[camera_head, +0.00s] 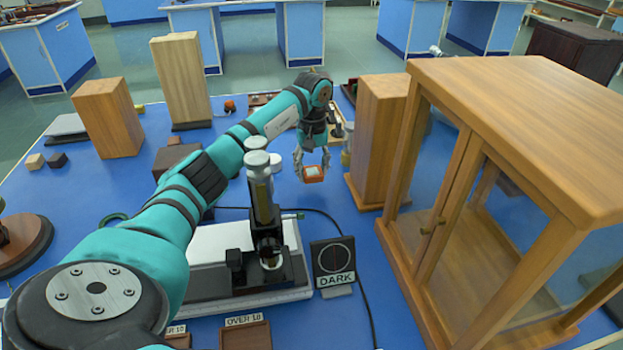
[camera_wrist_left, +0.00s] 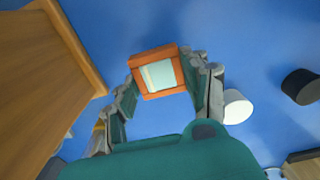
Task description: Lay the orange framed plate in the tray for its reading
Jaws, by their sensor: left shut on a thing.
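The orange framed plate (camera_head: 314,174) has a pale centre. My left gripper (camera_head: 313,165) is shut on it and holds it over the blue bench, beyond the spectrometer. In the left wrist view the plate (camera_wrist_left: 157,74) sits between the fingertips. A brown tray (camera_head: 246,338) labelled "OVER 10" lies at the front edge. Another tray (camera_head: 178,341) lies left of it, mostly hidden by my arm. My right gripper is not in view.
A large wooden glazed cabinet (camera_head: 500,130) fills the right side. Wooden blocks stand at the right of the gripper (camera_head: 380,135) and at the left (camera_head: 108,118), with a taller one (camera_head: 182,80) behind. A black cable (camera_head: 350,250) runs past the sign.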

